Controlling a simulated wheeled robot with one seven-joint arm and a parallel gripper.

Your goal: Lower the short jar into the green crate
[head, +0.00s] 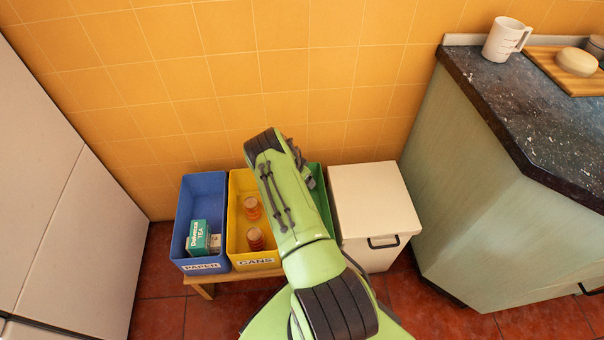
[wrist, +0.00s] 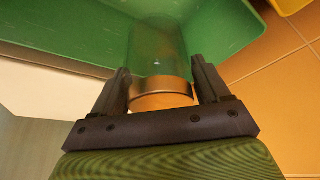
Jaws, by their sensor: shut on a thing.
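The green crate (head: 320,197) stands at the right end of the row of crates, mostly hidden behind my arm in the head view. Its green wall (wrist: 60,36) fills much of the upper wrist view. The short jar (wrist: 158,55) is clear glass with a metal band and a tan end nearest my gripper. My gripper (wrist: 161,88) is shut on the jar at its banded end. The jar's glass part points away from my gripper, against the green of the crate. I cannot tell how deep it is. The head view hides the jar and fingertips.
A blue paper crate (head: 186,225) holds a tea box (head: 198,238). A yellow cans crate (head: 236,215) holds several orange-brown items. A white lidded bin (head: 375,205) stands right of the green crate. A dark counter (head: 530,120) is at the right, with a tiled wall behind.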

